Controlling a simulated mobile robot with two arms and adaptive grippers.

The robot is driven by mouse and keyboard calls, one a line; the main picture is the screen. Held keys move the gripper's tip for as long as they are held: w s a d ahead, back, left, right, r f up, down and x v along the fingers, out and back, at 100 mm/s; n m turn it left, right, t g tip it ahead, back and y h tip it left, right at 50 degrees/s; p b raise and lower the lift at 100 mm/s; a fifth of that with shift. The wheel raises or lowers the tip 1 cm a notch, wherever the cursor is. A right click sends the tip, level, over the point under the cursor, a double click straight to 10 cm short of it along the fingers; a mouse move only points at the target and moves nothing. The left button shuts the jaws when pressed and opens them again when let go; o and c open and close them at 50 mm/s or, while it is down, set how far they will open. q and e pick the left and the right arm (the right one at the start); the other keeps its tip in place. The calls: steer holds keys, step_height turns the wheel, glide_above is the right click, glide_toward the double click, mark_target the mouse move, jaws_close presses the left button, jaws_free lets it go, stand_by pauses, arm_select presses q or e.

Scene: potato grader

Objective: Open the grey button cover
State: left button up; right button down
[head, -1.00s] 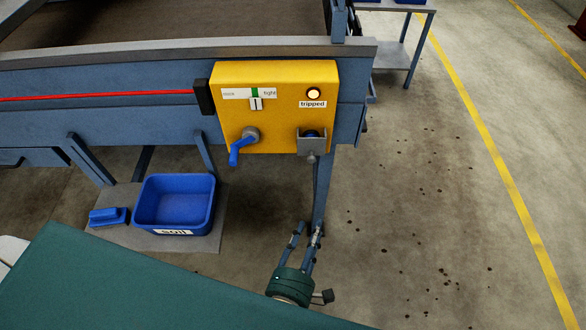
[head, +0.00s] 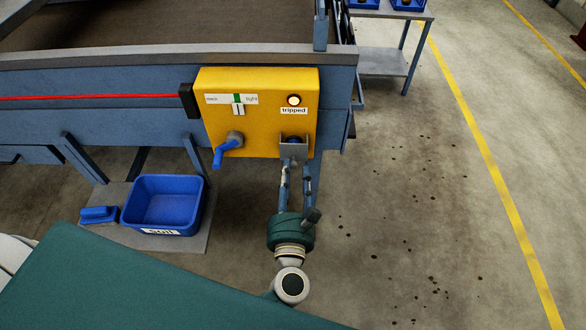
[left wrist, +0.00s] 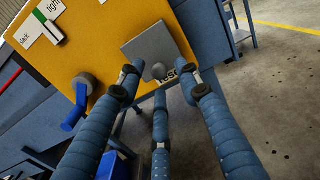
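The yellow control box (head: 262,88) hangs on the side of the blue machine. In the left wrist view the open fingers (left wrist: 160,85) flank the knob, apparently without contact. My right gripper is not in view.
A blue-handled knob (head: 228,148) is left of the cover, below a slack/tight slider (head: 238,108). A lit lamp (head: 294,100) is above the "tripped" label. A blue soil bin (head: 163,205) stands lower left.

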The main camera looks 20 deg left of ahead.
arm_select(q)
steer(key=shift+w+a, duration=0.2)
steer(key=shift+w, duration=0.3)
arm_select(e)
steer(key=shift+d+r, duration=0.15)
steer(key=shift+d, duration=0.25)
arm_select(q)
steer(key=shift+c, duration=0.3)
jaws_close()
steer(key=shift+s, duration=0.1)
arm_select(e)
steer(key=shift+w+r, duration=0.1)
